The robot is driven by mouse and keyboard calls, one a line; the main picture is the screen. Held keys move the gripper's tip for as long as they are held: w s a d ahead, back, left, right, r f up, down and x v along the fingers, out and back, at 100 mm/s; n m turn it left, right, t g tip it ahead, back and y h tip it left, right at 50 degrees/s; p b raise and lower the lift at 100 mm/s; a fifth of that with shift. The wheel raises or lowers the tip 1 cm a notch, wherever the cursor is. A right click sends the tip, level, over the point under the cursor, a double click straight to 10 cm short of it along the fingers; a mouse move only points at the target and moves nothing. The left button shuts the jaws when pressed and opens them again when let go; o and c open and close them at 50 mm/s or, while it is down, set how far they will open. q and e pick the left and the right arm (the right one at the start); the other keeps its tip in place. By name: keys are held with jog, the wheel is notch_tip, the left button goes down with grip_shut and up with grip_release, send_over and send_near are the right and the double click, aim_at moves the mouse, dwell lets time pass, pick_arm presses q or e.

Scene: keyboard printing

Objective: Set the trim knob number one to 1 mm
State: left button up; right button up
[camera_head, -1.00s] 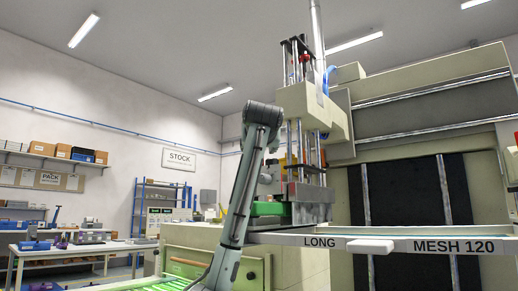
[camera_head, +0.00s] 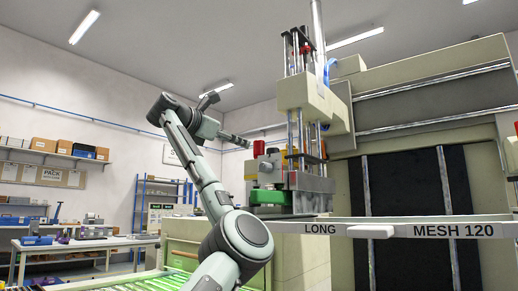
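The printing machine's head (camera_head: 310,100) stands right of centre, with vertical steel rods and a grey lower block (camera_head: 308,181). A red part (camera_head: 259,148) and a green part (camera_head: 266,197) sit on the left side of this head. No knob carries a number I can read, so I cannot tell which is trim knob number one. My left arm rises from the bottom and bends over towards the head. Its gripper (camera_head: 240,140) points right, close to the red part; whether they touch is unclear. Its fingers are too small to judge. My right gripper is out of view.
A pale frame bar (camera_head: 345,229) marked LONG and MESH 120 crosses in front of the machine. A beige cabinet (camera_head: 300,255) and green rollers (camera_head: 130,284) lie below. A workbench (camera_head: 75,244) and shelves stand far left. Open air lies left of the head.

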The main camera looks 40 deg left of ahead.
aim_at(255, 143)
pick_arm(q)
jog(key=n+h, duration=0.1)
jog(key=w+d+n+h, duration=0.1)
jog(key=n, duration=0.1)
jog(key=shift+w+d+t, duration=0.2)
jog(key=shift+d+t, duration=0.1)
jog(key=shift+t, duration=0.1)
jog(key=shift+w, duration=0.35)
jog(key=w+p, duration=0.2)
jog(key=w, duration=0.4)
jog(key=shift+w, duration=0.5)
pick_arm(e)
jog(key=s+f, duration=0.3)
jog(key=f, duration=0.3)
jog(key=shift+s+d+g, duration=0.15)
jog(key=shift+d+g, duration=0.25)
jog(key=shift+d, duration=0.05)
pick_arm(q)
jog(key=shift+c, duration=0.4)
grip_shut()
